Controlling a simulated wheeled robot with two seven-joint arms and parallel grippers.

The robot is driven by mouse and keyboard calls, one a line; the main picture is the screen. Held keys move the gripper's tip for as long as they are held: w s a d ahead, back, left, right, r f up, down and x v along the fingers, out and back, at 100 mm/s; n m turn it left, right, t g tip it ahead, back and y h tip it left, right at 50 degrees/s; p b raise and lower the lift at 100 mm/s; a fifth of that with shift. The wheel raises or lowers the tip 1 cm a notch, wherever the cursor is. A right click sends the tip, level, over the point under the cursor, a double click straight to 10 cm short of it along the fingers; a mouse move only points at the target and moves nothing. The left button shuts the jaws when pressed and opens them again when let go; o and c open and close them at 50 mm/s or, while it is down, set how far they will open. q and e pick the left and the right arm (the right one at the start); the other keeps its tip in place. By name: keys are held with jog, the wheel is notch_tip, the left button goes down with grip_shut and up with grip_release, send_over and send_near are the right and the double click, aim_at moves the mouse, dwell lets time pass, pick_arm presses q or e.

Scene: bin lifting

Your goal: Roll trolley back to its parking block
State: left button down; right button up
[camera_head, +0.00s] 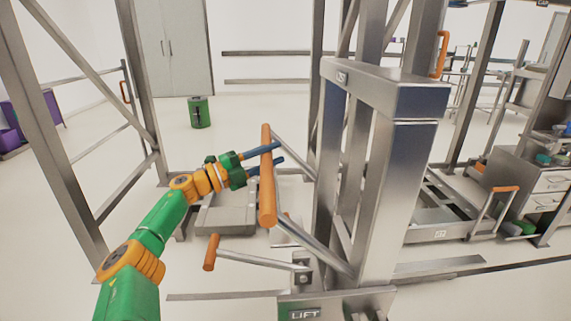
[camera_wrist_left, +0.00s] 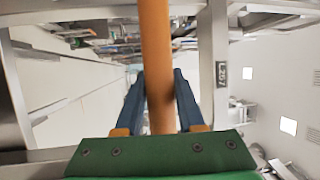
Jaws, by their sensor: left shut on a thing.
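My left gripper (camera_head: 280,152) is shut on a thick orange handle bar (camera_head: 268,195), its blue fingers on either side of it. In the left wrist view the bar (camera_wrist_left: 156,60) runs between the fingers (camera_wrist_left: 161,82). Grey metal rods join the bar to the steel frame at its right, marked LIFT at its foot. A low grey trolley (camera_head: 428,238) with an upright orange-topped handle (camera_head: 506,189) stands behind the frame to the right. Which of these is the task's trolley I cannot tell. No parking block can be made out. My right gripper is not in view.
The steel lift post (camera_head: 385,190) stands close on the right. A second orange grip (camera_head: 210,252) sticks out low beside it. A grey platform (camera_head: 226,219) lies under my left arm. A green bin (camera_head: 199,112) stands farther back on open floor.

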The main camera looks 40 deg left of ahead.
pick_arm(q)
jog(key=shift+s+a+r, duration=0.25)
jog(key=shift+s+a, duration=0.2)
jog(key=shift+a, duration=0.05)
jog(key=shift+s+a+r, duration=0.2)
jog(key=shift+s+a, duration=0.2)
jog(key=shift+a, duration=0.05)
jog(key=shift+b, duration=0.3)
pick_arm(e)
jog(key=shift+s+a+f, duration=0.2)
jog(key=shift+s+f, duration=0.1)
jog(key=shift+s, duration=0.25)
pick_arm(q)
jog(key=shift+w+d, duration=0.35)
jog(key=shift+w, duration=0.05)
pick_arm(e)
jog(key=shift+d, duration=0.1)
pick_arm(q)
jog(key=c, duration=0.5)
grip_release()
jog(key=shift+w+d, duration=0.15)
jog(key=shift+d, duration=0.05)
jog(key=shift+f, duration=0.15)
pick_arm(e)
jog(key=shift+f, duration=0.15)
